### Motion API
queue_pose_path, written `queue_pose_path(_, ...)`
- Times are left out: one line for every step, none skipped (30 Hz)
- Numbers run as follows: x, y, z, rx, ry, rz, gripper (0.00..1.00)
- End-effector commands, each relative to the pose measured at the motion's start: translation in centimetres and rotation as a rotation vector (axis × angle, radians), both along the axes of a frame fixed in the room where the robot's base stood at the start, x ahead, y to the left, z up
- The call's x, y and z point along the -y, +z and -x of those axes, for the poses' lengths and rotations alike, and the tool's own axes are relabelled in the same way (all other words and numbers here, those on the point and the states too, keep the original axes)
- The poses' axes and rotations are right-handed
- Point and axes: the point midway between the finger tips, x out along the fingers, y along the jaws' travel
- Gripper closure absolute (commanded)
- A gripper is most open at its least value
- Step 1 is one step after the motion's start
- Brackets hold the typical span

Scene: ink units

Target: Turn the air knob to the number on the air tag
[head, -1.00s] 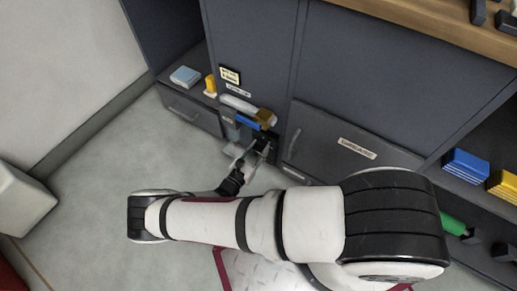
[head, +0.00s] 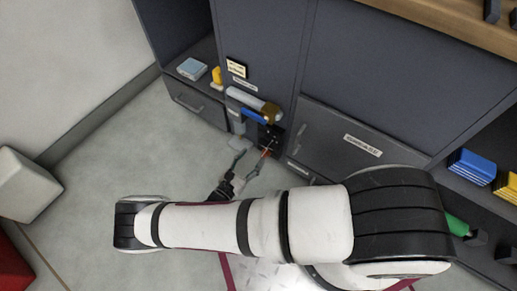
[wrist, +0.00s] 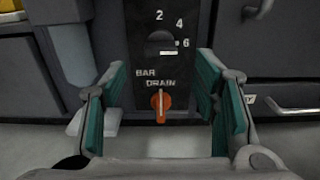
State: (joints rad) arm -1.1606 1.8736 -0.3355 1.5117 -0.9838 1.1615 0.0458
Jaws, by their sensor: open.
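The black panel (wrist: 138,20) fills the top middle of the wrist view, with numbers 2, 4 and 6 around a dark air knob (wrist: 160,40). A small white mark shows below the knob. Beneath the words BAR and DRAIN is an orange drain knob (wrist: 160,104). The panel also shows in the head view (head: 270,132). A cream tag (head: 237,68) is on the cabinet above it; its writing is too small to read. My gripper (wrist: 160,92) is open and empty, its teal pads left and right of the orange knob, apart from it.
A pale cylinder (head: 243,97) with a brass end and a blue part (head: 254,116) sit just above the panel. Drawers flank it, with a handle (wrist: 290,108) to the right. Open floor (head: 120,135) lies left.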

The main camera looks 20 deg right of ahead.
Motion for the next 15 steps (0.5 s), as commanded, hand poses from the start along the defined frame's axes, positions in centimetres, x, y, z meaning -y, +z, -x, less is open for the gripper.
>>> queue_pose_path(-0.8, 0.0, 0.5, 0.0, 0.003, -0.001, 0.45)
queue_pose_path(-1.2, 0.0, 0.8, 0.0, 0.003, -0.001, 0.45)
queue_pose_path(-1.6, 0.0, 1.1, 0.0, 0.002, -0.001, 0.45)
queue_pose_path(-1.9, 0.0, 1.3, 0.0, 0.001, -0.001, 0.45)
queue_pose_path(-2.1, 0.0, 1.5, 0.001, 0.001, -0.001, 0.45)
queue_pose_path(-2.4, 0.0, 1.7, 0.001, 0.001, 0.001, 0.45)
queue_pose_path(-2.6, 0.0, 1.8, 0.0, 0.001, 0.0, 0.45)
queue_pose_path(-2.7, 0.0, 1.9, 0.0, 0.001, 0.0, 0.45)
queue_pose_path(-2.8, 0.0, 2.1, -0.001, 0.001, 0.001, 0.45)
queue_pose_path(-2.9, 0.0, 2.1, -0.001, 0.001, 0.001, 0.45)
queue_pose_path(-3.0, 0.0, 2.1, -0.001, 0.001, 0.001, 0.45)
queue_pose_path(-3.0, 0.0, 2.2, -0.001, 0.001, 0.001, 0.45)
queue_pose_path(-3.0, 0.0, 2.2, -0.001, 0.001, 0.001, 0.45)
queue_pose_path(-3.0, 0.0, 2.2, -0.001, 0.001, 0.001, 0.45)
queue_pose_path(-3.0, 0.0, 2.2, -0.001, 0.001, 0.001, 0.45)
